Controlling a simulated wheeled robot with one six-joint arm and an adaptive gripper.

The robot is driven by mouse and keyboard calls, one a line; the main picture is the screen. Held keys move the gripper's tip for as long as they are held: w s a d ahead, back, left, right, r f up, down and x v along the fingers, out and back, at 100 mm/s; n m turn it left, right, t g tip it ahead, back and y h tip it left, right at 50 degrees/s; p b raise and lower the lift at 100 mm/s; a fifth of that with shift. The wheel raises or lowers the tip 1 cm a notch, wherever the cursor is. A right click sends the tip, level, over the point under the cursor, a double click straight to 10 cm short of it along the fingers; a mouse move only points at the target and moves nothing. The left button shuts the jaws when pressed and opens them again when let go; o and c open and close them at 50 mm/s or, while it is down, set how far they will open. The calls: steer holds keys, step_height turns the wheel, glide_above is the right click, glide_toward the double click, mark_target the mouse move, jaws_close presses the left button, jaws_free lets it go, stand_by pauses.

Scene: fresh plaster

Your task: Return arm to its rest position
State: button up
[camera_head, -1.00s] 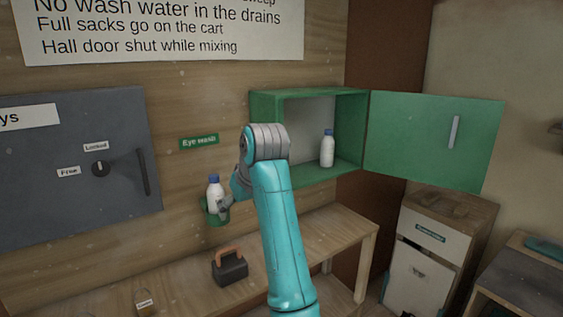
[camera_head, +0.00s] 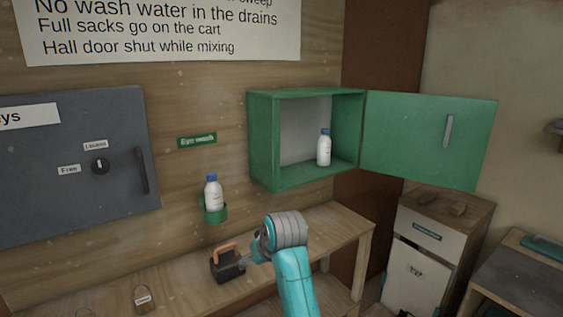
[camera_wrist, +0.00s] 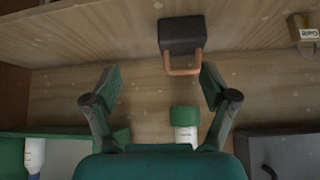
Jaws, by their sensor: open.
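My arm's teal links rise from the bottom of the head view, with the wrist joint low in front of the bench. My gripper (camera_wrist: 155,90) is open and empty in the wrist view, its two fingers spread wide. In the head view my gripper is mostly hidden behind the wrist, beside a dark block with an orange handle (camera_head: 228,264). A white bottle with a blue cap (camera_head: 212,193) stands upright in the green wall holder (camera_head: 216,216), apart from my gripper.
The green cabinet (camera_head: 275,178) has its door (camera_head: 420,140) wide open, and a second white bottle (camera_head: 324,148) stands inside. A wooden bench (camera_head: 335,232) runs along the wall, with a padlock (camera_head: 142,298) on it. A grey key cabinet (camera_head: 60,200) hangs left.

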steer(key=s+d+f+m+t, duration=0.1)
steer(key=s+d+f, duration=0.4)
steer(key=f, duration=0.4)
steer(key=s+d+f+m+t, duration=0.1)
steer(key=s+d+f, duration=0.3)
steer(key=s+f, duration=0.3)
steer(key=s+d+f+m+t, duration=0.1)
steer(key=s+d+f, duration=0.35)
steer(key=f, duration=0.55)
steer(key=s+d+m+t+h, duration=0.1)
steer(key=s+d, duration=0.2)
steer(key=s, duration=0.6)
steer(key=s+d+f+t+h, duration=0.1)
steer(key=s+d, duration=0.2)
steer(key=s, duration=0.6)
steer(key=s+d+m+t, duration=0.1)
steer(key=s+d, duration=0.2)
steer(key=s, duration=0.6)
steer(key=s+d+r+t+h, duration=0.1)
steer(key=s+d+r+t, duration=0.1)
steer(key=s+r, duration=1.1)
steer(key=s, duration=0.3)
steer(key=shift+s+m+h, duration=0.15)
steer(key=shift+m+h, duration=0.15)
steer(key=shift+c, duration=0.2)
